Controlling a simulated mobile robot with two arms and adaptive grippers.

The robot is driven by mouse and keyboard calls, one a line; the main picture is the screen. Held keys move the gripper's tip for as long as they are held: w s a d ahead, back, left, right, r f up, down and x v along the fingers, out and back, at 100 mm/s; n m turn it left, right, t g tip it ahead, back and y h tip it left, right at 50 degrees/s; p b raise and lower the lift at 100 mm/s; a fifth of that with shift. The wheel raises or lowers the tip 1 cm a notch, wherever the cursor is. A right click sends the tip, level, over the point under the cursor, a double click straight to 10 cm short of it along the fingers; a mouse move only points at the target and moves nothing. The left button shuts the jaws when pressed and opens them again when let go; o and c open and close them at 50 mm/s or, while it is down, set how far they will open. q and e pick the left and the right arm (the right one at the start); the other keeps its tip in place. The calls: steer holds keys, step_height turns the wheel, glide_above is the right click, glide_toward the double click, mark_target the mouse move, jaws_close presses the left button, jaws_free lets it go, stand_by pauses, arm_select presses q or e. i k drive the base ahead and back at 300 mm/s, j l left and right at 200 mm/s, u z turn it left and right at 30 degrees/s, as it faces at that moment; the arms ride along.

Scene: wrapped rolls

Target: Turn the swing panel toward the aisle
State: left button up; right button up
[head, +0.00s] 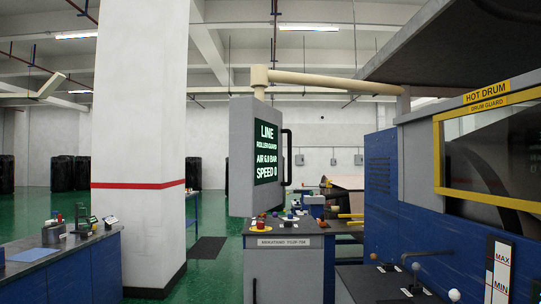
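The swing panel (242,160) is a grey box hanging from a beige overhead arm (310,79) near the middle of the head view. Its dark screen (267,155) faces right and partly toward me, with the lines LINE, ROLLER GUARD, AIR 6.8 BAR and SPEED 0. A black bar handle (289,157) stands upright along the panel's right edge. Neither of my grippers shows, and nothing is seen touching the panel or handle.
A grey console (283,275) with coloured buttons stands below the panel. The blue machine with a yellow-framed drum guard (487,98) fills the right. A white pillar (138,130) and blue-fronted bench (60,270) stand left.

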mark_target(256, 184)
steer(key=i+j, duration=0.2)
steer(key=i, duration=0.3)
steer(key=i+j, duration=0.2)
steer(key=i, duration=0.3)
